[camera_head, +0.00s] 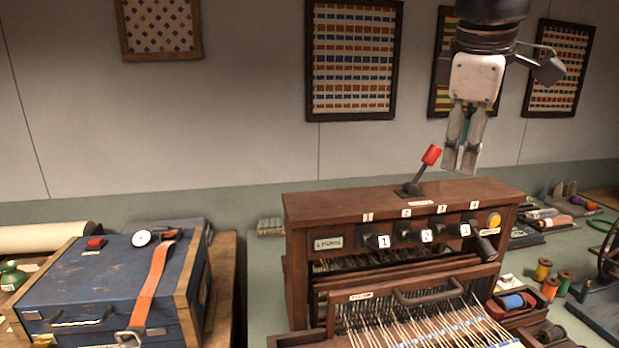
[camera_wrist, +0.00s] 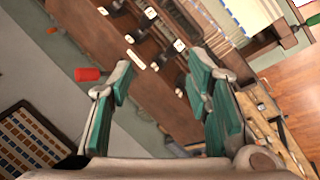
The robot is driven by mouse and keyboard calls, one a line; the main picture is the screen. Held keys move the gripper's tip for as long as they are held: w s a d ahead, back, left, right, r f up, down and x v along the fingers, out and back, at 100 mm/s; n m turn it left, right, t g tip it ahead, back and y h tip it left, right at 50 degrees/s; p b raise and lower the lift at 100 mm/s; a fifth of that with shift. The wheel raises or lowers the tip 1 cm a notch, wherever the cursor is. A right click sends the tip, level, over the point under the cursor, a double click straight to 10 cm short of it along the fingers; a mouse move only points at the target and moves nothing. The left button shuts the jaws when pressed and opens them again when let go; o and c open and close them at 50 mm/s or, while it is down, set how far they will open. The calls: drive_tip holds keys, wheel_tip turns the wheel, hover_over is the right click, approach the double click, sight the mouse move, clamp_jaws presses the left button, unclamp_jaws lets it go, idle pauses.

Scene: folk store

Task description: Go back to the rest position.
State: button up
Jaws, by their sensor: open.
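My gripper (camera_head: 462,160) hangs above the wooden loom box (camera_head: 330,208), pointing down, to the right of the red-tipped lever (camera_head: 431,155) on its top. In the wrist view the two green-padded fingers of my gripper (camera_wrist: 165,85) are spread apart with nothing between them. The lever's red tip (camera_wrist: 88,74) lies just left of the left finger there, apart from it as far as I can tell. The lever leans up to the right in the head view.
A blue case (camera_head: 100,285) with an orange strap stands at the left. Thread spools (camera_head: 543,269) and a small black machine (camera_head: 600,300) are at the right. Framed textiles (camera_head: 353,60) hang on the wall behind.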

drive_tip(key=s+a+f+m+t+y, duration=0.1)
drive_tip(key=s+a+f+m+y, duration=0.1)
drive_tip(key=s+f+m, duration=0.8)
drive_tip(key=s+a+f, duration=0.1)
drive_tip(key=s+f, duration=0.5)
drive_tip(key=s, duration=0.2)
drive_tip(key=shift+s+a+f+m, duration=0.15)
drive_tip(key=shift+s+m, duration=0.15)
drive_tip(key=shift+m, duration=0.1)
